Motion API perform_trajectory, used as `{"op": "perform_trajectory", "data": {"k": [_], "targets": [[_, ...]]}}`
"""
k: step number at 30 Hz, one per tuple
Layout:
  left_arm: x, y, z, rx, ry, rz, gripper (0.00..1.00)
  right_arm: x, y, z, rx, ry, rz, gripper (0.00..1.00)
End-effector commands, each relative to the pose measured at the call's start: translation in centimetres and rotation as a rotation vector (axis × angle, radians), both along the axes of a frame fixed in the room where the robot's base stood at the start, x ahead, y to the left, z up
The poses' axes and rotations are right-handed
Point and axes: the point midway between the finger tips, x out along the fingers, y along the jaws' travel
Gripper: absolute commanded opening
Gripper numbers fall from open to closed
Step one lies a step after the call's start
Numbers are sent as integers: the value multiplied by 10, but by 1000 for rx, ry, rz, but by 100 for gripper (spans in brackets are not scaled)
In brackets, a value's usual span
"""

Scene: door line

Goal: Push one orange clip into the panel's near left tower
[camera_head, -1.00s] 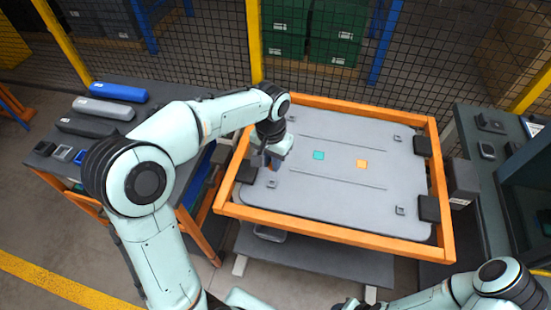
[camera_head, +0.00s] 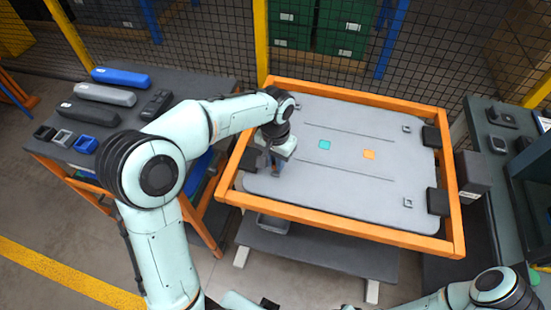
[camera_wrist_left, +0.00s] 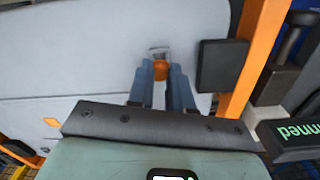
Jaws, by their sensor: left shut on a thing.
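The panel (camera_head: 340,180) is a light grey sheet in an orange frame, with small square towers near its corners. My left gripper (camera_head: 275,169) is over its near left corner and hides the tower there in the head view. In the left wrist view the gripper (camera_wrist_left: 160,76) points at the panel, its blue-grey fingers shut on an orange clip (camera_wrist_left: 160,70). The near left tower (camera_wrist_left: 160,52) shows as a small grey square right at the clip's tip. I cannot tell how far the clip sits in it. My right gripper is out of view.
Dark blocks sit on the frame's sides, one (camera_wrist_left: 222,65) close beside the left gripper. A side table at left holds long bars (camera_head: 104,94) and small bins (camera_head: 86,144). A dark bench (camera_head: 490,165) stands right. The panel's middle is clear, with teal (camera_head: 324,145) and orange (camera_head: 369,155) squares.

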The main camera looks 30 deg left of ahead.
Motion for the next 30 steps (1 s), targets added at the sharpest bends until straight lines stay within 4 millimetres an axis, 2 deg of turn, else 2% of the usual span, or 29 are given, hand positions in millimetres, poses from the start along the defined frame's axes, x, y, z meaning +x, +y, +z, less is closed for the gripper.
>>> {"op": "perform_trajectory", "data": {"k": [30], "targets": [[0, 0, -8, 0, 0, 0, 0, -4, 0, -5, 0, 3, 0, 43]]}}
